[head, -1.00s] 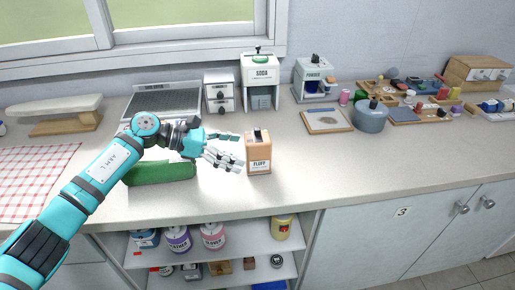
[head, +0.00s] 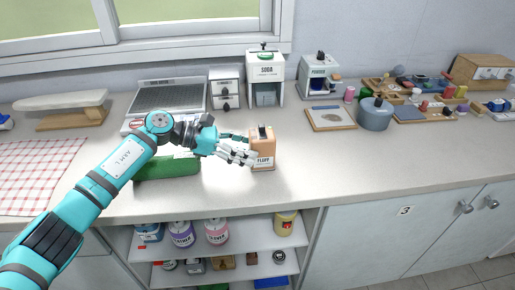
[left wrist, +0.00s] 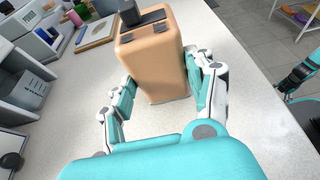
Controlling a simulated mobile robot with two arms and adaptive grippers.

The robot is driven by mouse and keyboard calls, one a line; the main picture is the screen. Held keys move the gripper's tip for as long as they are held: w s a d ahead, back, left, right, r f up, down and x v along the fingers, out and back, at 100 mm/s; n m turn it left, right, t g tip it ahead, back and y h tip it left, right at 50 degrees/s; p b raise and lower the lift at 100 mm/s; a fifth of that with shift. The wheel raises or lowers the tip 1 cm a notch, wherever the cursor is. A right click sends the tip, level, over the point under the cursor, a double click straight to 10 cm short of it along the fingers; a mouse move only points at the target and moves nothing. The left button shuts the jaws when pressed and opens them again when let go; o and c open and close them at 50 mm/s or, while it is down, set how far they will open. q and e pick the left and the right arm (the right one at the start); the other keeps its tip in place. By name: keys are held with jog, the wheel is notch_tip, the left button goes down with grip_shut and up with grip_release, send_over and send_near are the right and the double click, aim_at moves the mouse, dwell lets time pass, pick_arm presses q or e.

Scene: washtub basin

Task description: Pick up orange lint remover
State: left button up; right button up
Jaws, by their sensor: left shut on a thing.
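The orange lint remover (head: 266,149) is an upright box with a dark top piece and a white label reading FLUFF. It stands at the middle of the counter. My left gripper (head: 246,148) reaches it from the left and is shut on it. In the left wrist view the lint remover (left wrist: 152,62) sits between the two white and teal fingers, one along each side. Its base appears to be at the counter surface. Part of what looks like my right gripper (left wrist: 298,76) shows at the right edge of the left wrist view; its jaws are unclear.
A green object (head: 168,166) lies just left, below my forearm. The SODA dispenser (head: 265,75) and drawer unit (head: 224,90) stand behind. A wooden-framed board (head: 330,118) and blue-grey pot (head: 375,113) are to the right. Counter in front of the lint remover is clear.

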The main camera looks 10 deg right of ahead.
pick_arm(q)
jog(key=shift+r, duration=0.5)
notch_tip(320, 180, up, 2)
jog(key=shift+r+b, duration=0.1)
jog(key=shift+b, duration=0.5)
jog(key=s+r+b, duration=0.2)
jog(key=s, duration=1.4)
jog(key=shift+a, duration=0.45)
jog(key=shift+w, duration=0.1)
jog(key=shift+w+d+f, duration=0.15)
jog(key=shift+w+f, duration=0.45)
jog(key=shift+w, duration=1.9)
jog(key=shift+w+d+f, duration=0.2)
jog(key=shift+w+f, duration=0.4)
jog(key=shift+w, duration=1.9)
jog(key=shift+w+d+f, duration=0.15)
jog(key=shift+w+f, duration=0.45)
jog(key=shift+w, duration=1.9)
jog(key=shift+w+f, duration=0.15)
jog(key=shift+w, duration=0.3)
jog(key=shift+f, duration=0.4)
